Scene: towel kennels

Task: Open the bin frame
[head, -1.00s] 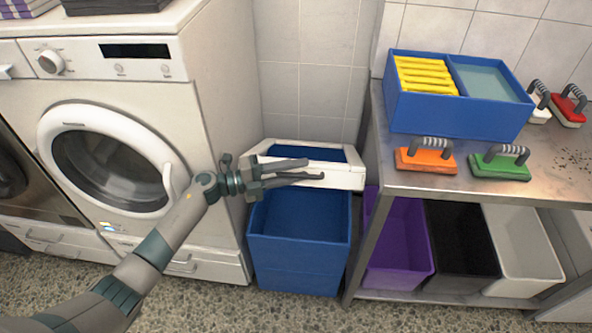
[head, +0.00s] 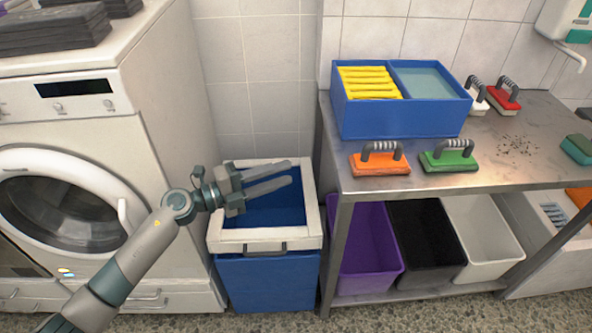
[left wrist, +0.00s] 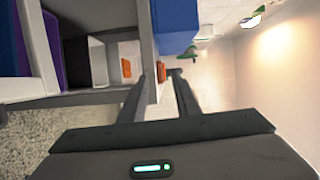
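The white bin frame (head: 230,236) lies over the top of the blue bin (head: 266,280), with its front bar down at the bin's front edge. A dark handle (head: 265,247) sits on that front bar. The blue inside shows through the frame's opening. My left gripper (head: 289,172) is above the frame's opening, pointing right, with its fingers apart and nothing between them. Its spread fingers (left wrist: 163,73) also show in the left wrist view. I cannot tell its exact height above the frame. My right gripper is in no view.
A washing machine (head: 165,100) stands close on the left. A metal table (head: 475,178) on the right holds a blue divided box (head: 400,122), an orange brush (head: 380,163) and a green brush (head: 448,160). Purple (head: 365,250), black (head: 427,240) and white bins (head: 480,235) sit beneath.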

